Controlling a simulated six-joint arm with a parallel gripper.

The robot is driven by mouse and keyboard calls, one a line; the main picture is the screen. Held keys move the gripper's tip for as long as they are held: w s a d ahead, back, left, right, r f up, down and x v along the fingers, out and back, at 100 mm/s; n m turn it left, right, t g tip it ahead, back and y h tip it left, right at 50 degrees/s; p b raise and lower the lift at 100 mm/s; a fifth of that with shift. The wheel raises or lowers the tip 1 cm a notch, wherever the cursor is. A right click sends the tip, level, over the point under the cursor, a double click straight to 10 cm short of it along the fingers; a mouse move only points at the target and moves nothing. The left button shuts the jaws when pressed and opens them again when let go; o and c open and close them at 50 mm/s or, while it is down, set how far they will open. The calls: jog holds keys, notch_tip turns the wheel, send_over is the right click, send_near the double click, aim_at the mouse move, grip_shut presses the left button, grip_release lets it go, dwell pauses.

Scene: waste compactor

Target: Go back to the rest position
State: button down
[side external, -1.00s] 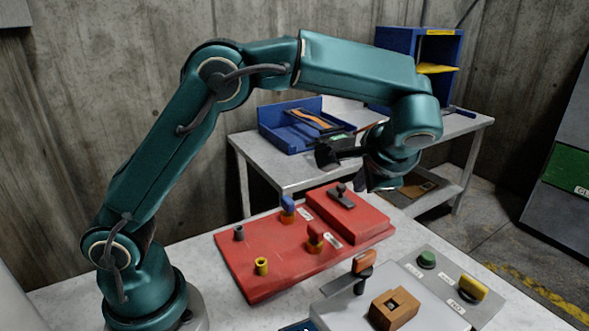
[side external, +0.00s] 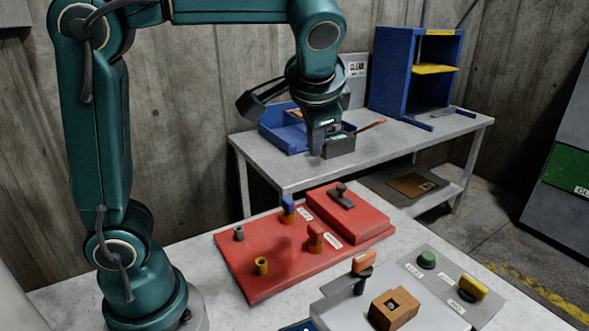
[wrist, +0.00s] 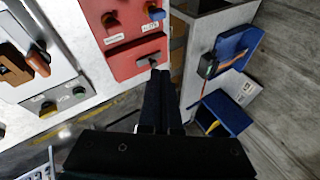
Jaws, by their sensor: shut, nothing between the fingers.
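My gripper (side external: 318,150) hangs fingers down in the side external view, above and behind the red panel. In the wrist view its two dark fingers (wrist: 162,75) lie side by side, shut, with nothing between them. The red panel (side external: 250,275) lies on the near table, with blue, red and yellow pegs and a dark handle (side external: 341,194) on its raised part. My gripper is apart from the panel and touches nothing that I can see.
A grey panel (side external: 432,290) with a green button, a yellow knob and a wooden block (side external: 394,308) is at front right. The back table holds a blue tray (side external: 285,138), a dark box (side external: 340,146) and a blue cabinet (side external: 388,80). Space above the near table is clear.

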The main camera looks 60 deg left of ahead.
jog(key=s+d+f+n+h, duration=0.1)
jog(key=s+d+f+h, duration=0.1)
jog(key=s, duration=0.2)
jog(key=s+d+f+n+t+h, duration=0.1)
jog(key=s+f+h, duration=0.1)
jog(key=s, duration=0.2)
jog(key=s+d+f+h, duration=0.1)
jog(key=s+d+f, duration=0.1)
jog(key=s, duration=0.3)
jog(key=shift+d+f+n+h, duration=0.3)
jog(key=shift+f+n+h, duration=0.05)
jog(key=shift+n+h, duration=0.05)
